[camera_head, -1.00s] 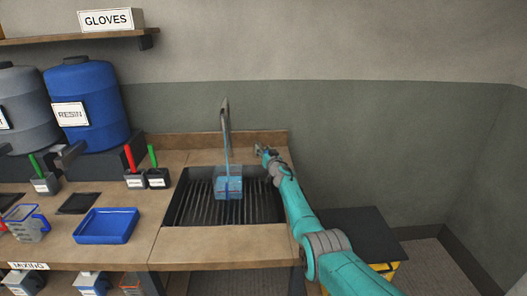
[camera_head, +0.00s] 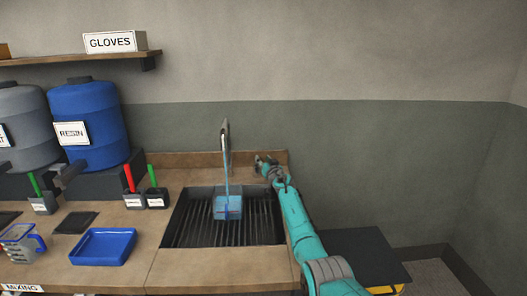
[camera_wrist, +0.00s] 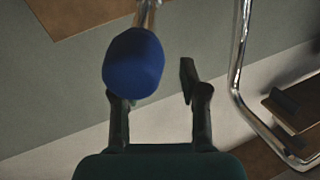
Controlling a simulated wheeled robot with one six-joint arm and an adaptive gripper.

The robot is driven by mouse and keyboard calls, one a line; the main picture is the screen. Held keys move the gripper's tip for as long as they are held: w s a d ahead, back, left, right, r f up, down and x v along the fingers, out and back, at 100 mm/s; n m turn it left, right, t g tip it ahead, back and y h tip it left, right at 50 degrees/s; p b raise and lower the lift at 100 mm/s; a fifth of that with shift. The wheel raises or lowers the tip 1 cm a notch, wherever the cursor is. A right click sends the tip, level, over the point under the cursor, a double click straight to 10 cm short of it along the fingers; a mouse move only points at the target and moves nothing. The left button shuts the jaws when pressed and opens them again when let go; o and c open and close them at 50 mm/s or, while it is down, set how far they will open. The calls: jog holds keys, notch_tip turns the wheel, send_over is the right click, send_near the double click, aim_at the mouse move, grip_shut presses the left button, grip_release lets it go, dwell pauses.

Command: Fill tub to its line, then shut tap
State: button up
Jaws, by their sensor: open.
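The clear bluish tub (camera_head: 228,207) stands in the sink below the tall tap spout (camera_head: 225,140), and a thin stream of water (camera_head: 227,182) runs down into it. It holds water, but its line and exact level are too small to make out. In the wrist view, the tap's blue knob (camera_wrist: 133,63) is close ahead, overlapping the left finger, with the chrome spout pipe (camera_wrist: 238,50) to the right. My gripper (camera_head: 264,164) is open right of the spout, at the back of the counter. Its right finger in the wrist view (camera_wrist: 152,88) is clear of the knob; contact on the left is unclear.
The dark ribbed sink (camera_head: 266,222) is set in the wooden counter (camera_head: 200,270). Left of it are a blue tray (camera_head: 103,246), pots with red and green handles, and the blue RESIN drum (camera_head: 88,125). A GLOVES shelf (camera_head: 80,62) hangs above. Wall space at right is free.

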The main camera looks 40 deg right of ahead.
jog(key=shift+r, duration=2.55)
